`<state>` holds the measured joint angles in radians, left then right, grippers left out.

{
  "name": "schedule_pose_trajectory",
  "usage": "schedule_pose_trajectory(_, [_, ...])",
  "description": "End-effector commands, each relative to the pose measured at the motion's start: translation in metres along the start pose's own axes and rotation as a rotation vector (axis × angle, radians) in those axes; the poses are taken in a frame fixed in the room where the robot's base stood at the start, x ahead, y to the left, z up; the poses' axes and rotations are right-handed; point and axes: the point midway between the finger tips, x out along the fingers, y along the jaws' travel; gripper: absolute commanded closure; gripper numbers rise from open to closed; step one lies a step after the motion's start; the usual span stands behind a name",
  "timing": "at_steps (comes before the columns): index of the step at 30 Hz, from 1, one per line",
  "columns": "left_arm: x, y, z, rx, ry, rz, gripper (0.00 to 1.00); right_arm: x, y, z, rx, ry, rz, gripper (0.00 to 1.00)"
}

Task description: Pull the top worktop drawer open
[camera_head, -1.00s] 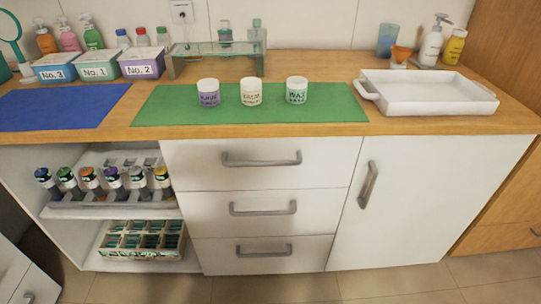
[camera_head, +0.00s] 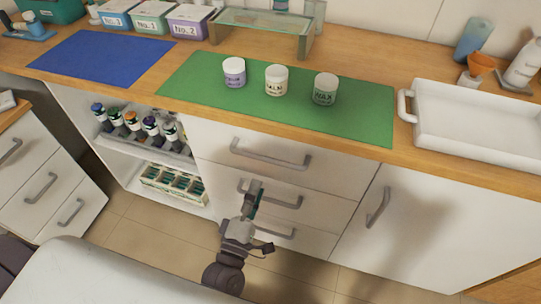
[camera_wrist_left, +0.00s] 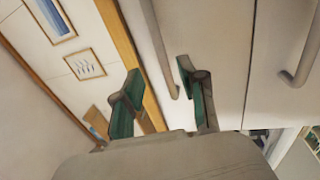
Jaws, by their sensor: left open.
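The top worktop drawer (camera_head: 225,140) is a white front just under the wooden worktop, shut, with a grey bar handle (camera_head: 270,154). My left gripper (camera_head: 254,188) is below that handle in the head view, overlapping the middle drawer's handle (camera_head: 285,202) in the picture. In the left wrist view the gripper (camera_wrist_left: 158,74) is open and empty, its two green-padded fingers apart. The handle nearest the worktop edge (camera_wrist_left: 161,50) lies beyond the fingers, in the gap between them in the picture, and looks untouched. My right gripper is not in view.
Two more drawers sit below, with a cupboard door (camera_head: 430,220) to the right and an open shelf of bottles (camera_head: 150,130) to the left. Three jars stand on a green mat (camera_head: 360,125). A white tray (camera_head: 480,135) is at the right. A separate drawer unit (camera_head: 45,170) stands at the left.

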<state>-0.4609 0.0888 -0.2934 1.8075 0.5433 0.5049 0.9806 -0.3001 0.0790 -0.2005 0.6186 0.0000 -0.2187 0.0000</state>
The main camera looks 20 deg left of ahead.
Motion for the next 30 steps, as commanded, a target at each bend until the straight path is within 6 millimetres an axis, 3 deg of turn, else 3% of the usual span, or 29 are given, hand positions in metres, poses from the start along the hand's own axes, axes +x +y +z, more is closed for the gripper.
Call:
schedule_pose_trajectory(6, [0.050, 0.002, 0.001, 0.000, 0.000, 0.002, 0.59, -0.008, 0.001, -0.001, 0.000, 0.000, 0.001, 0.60])
schedule_pose_trajectory(13, [0.084, 0.001, 0.000, 0.002, 0.000, 0.000, 0.59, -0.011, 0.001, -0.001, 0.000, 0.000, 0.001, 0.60])
schedule_pose_trajectory(26, [0.095, -0.001, 0.000, 0.003, -0.001, -0.002, 0.59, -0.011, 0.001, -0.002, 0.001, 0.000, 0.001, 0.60])
schedule_pose_trajectory(30, [0.095, -0.001, 0.000, 0.003, -0.001, -0.002, 0.79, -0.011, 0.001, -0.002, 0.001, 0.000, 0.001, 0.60])
